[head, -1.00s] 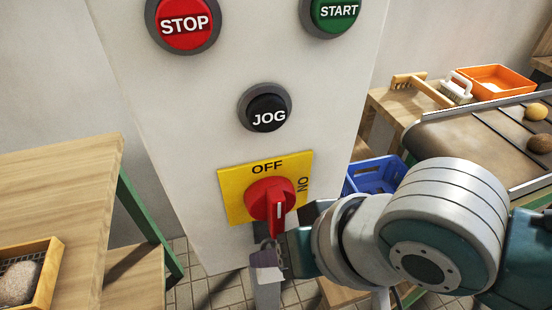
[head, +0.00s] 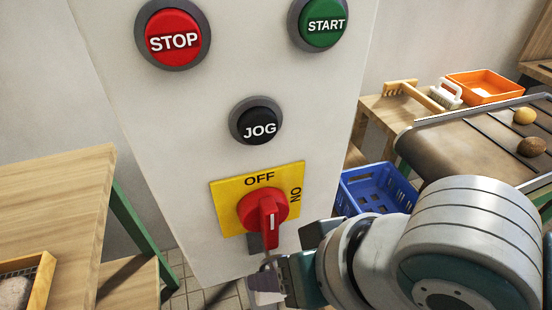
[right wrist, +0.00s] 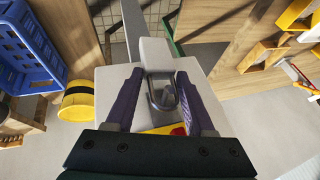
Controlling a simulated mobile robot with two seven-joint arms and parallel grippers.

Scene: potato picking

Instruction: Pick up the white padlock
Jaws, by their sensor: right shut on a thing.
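The white padlock (right wrist: 157,53) shows in the right wrist view as a pale body with a grey metal shackle pointing back toward my palm. My right gripper (right wrist: 160,78) is shut on it, with a purple-padded finger on each side of it. In the head view my right gripper (head: 265,280) is just below the red rotary switch handle (head: 266,212), and the padlock is mostly hidden there by the fingers. The handle sits on a yellow OFF/ON plate (head: 228,215) and points down. My left gripper is not in view.
The white control cabinet (head: 200,110) carries STOP, START and JOG buttons. A wooden table (head: 50,200) stands at left. At right are a blue crate (head: 375,190), a conveyor (head: 470,140) with potatoes, and an orange tray (head: 490,87).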

